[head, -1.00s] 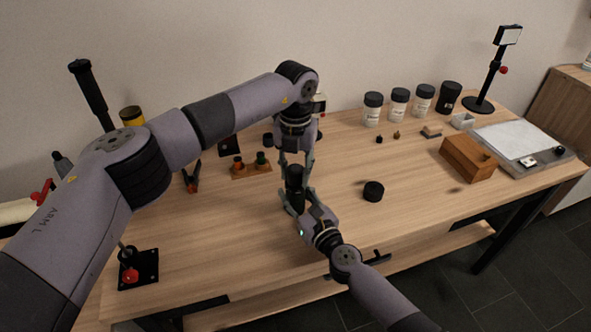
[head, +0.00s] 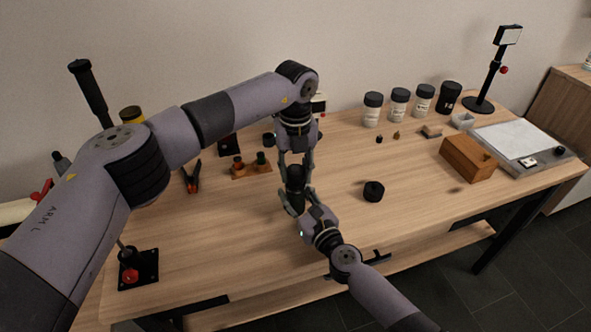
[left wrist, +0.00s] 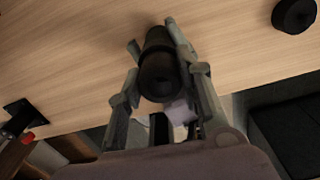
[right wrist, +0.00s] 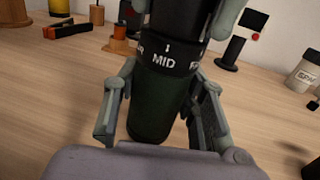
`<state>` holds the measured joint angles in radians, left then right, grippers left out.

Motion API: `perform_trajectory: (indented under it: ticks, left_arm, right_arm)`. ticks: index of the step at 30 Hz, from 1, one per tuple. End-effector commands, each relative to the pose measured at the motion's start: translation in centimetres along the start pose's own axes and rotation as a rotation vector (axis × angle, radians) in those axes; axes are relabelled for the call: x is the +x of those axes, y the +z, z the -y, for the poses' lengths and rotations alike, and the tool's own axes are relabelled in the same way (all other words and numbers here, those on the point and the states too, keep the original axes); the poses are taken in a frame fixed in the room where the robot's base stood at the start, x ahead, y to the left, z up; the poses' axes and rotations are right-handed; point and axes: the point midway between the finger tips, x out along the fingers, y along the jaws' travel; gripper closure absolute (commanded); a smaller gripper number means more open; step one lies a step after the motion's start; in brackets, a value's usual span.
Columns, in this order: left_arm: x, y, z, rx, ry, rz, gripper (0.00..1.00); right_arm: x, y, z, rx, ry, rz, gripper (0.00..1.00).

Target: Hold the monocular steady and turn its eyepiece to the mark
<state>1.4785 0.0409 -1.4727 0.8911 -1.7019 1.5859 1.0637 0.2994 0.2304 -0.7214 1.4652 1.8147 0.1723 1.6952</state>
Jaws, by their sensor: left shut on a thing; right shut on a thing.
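The monocular (head: 295,177) stands upright between my two grippers, above the front middle of the table. In the right wrist view its dark green body (right wrist: 158,105) is below a black ring (right wrist: 165,61) lettered "MID", with other letters cut off at both sides. A small white mark (right wrist: 167,47) sits just above "MID". My left gripper (head: 296,184) reaches down and is shut on the black eyepiece (left wrist: 160,72). My right gripper (right wrist: 163,75) comes from the front and is shut on the body. The fingers hide parts of the monocular.
A black round cap (head: 373,191) lies to the right. Jars (head: 398,103), a wooden block (head: 468,158) and a flat panel (head: 520,142) stand at the right.

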Motion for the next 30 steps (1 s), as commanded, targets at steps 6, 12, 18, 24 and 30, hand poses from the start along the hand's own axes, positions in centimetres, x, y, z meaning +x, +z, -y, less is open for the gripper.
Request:
perform_trajectory:
  ticks: [6, 12, 18, 24, 30]
  left_arm:
    - [0.03, 0.0, -0.01, -0.002, 0.0, 0.0, 0.95]
    - [0.04, 0.0, -0.01, -0.002, 0.0, 0.0, 0.59]
    - [0.03, 0.0, 0.0, -0.001, 0.0, 0.0, 0.46]
    - [0.02, 0.0, 0.0, 0.0, 0.0, 0.0, 0.46]
    - [-0.86, 0.07, 0.03, 0.0, -0.001, 0.002, 0.46]
  right_arm:
    - [0.0, -0.01, 0.0, 0.0, 0.0, 0.0, 0.99]
    - [0.0, -0.02, 0.0, 0.001, 0.0, 0.0, 0.99]
    - [0.0, -0.02, 0.0, 0.001, 0.0, 0.0, 0.99]
    - [0.0, -0.02, 0.0, 0.001, 0.0, 0.0, 0.99]
    - [0.0, -0.01, 0.0, 0.001, 0.0, 0.0, 0.99]
